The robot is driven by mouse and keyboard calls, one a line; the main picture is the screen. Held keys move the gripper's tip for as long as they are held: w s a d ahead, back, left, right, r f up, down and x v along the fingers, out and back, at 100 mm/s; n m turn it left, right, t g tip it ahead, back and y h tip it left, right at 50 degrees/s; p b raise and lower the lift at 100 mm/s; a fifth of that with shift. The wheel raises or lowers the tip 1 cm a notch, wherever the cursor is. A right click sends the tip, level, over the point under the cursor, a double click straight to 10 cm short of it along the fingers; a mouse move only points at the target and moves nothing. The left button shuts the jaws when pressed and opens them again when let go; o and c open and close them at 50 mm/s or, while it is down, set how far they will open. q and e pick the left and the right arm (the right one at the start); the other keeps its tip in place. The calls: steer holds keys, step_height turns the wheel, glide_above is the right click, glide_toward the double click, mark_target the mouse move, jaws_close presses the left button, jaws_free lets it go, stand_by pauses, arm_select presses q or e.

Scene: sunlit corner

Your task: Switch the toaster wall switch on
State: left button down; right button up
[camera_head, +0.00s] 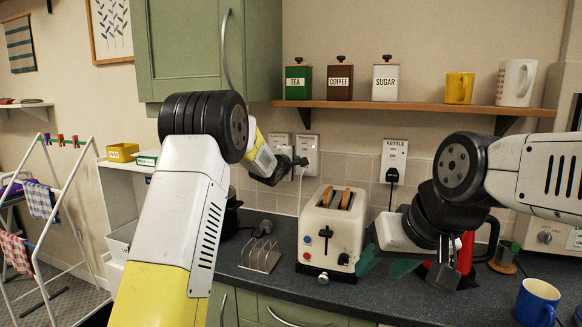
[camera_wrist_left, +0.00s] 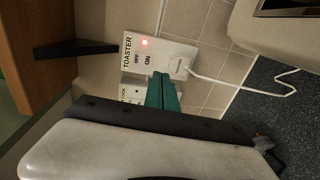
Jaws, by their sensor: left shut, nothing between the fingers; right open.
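The toaster wall switch (camera_wrist_left: 158,52) is a white plate marked TOASTER, OFF and ON in the left wrist view. A small red light on it glows, and a white cord runs from its plug. It also shows on the tiled wall in the head view (camera_head: 308,143). My left gripper (camera_wrist_left: 162,78) is shut and empty, its teal fingertips at the plate beside the ON mark. I cannot tell whether they touch it, or how the rocker sits. The cream toaster (camera_head: 318,222) stands below, with bread in its slots. My right gripper (camera_head: 384,265) is open and empty, right of the toaster.
A second switch plate (camera_wrist_left: 132,88) is partly hidden behind my left fingers. The KETTLE plate (camera_head: 395,150) is to the right. A shelf (camera_head: 420,105) holds canisters and mugs above. A metal rack (camera_head: 261,256) and blue mug (camera_head: 537,303) stand on the counter.

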arm_select(q)
steer(key=v, duration=0.2)
steer(key=f+v, duration=0.1)
steer(key=v, duration=0.2)
steer(key=shift+s+f, duration=0.1)
steer(key=shift+s, duration=0.05)
steer(key=s+a+r+m+g+y, duration=0.1)
steer(key=s+a+r+m+g, duration=0.15)
steer(key=s+a, duration=0.45)
steer(key=s+a+r+m+g+y, duration=0.1)
steer(key=s+a+m+y, duration=0.15)
steer(key=s, duration=0.75)
steer(key=s+f+m+g, duration=0.2)
steer(key=s+m, duration=0.1)
steer(key=s, duration=0.7)
steer(key=s+a+f+m+g, duration=0.1)
steer(key=s+f+m+g, duration=0.1)
steer(key=s, duration=0.9)
steer(key=s+a+f+m+g, duration=0.1)
steer(key=s+m, duration=0.4)
steer(key=s, duration=0.5)
step_height(320, 180, down, 2)
steer(key=shift+s+a+f+g, duration=0.2)
steer(key=shift+s+g, duration=0.2)
steer(key=shift+g, duration=0.15)
